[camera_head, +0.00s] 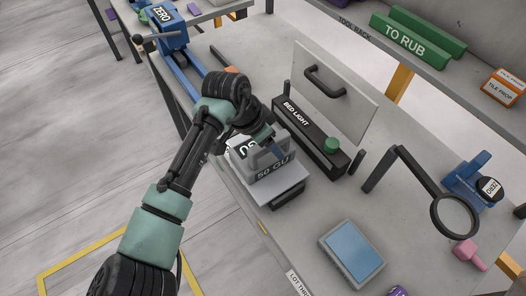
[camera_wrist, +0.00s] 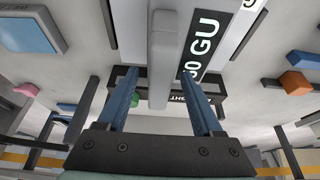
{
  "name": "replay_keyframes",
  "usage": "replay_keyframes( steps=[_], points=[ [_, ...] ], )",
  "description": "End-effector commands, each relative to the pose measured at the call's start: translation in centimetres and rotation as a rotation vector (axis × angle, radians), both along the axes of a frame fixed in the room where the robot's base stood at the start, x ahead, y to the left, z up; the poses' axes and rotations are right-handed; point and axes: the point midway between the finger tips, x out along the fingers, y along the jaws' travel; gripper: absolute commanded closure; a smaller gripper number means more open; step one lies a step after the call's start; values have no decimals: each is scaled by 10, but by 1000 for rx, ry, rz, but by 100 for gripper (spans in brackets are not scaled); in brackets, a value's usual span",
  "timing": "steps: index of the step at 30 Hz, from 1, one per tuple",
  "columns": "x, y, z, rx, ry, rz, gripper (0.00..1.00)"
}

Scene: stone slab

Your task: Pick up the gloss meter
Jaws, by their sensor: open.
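The gloss meter (camera_head: 272,180) is a grey box with a raised handle and a dark display reading "GU", sitting on a light plate on the stone bench. In the wrist view its pale body (camera_wrist: 228,48) and dark display fill the upper middle. My gripper (camera_head: 272,145) is over it, its blue fingers partly hidden in the head view by the wrist. In the wrist view the open fingers (camera_wrist: 158,76) stand on either side of the grey handle bar, with visible gaps. I cannot tell how deep the fingers reach along the handle.
A black "BED LIGHT" bar (camera_head: 308,137) with a green knob (camera_head: 333,145) and an upright handled panel (camera_head: 335,88) stand close behind the meter. A blue-topped block (camera_head: 352,252), a magnifier ring (camera_head: 455,215) and a blue clamp (camera_head: 465,178) are to the right. A blue vise (camera_head: 166,30) is far left.

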Motion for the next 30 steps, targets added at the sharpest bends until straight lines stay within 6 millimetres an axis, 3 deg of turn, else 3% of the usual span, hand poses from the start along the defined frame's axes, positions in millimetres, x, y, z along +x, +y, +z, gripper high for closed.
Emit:
replay_keyframes(
  steps=[11, 22, 30],
  points=[
    [0, 0, -2, 1, 1, 0, 32],
    [0, 0, -2, 1, 1, 0, 97],
    [0, 0, -2, 1, 1, 1, 100]
  ],
)
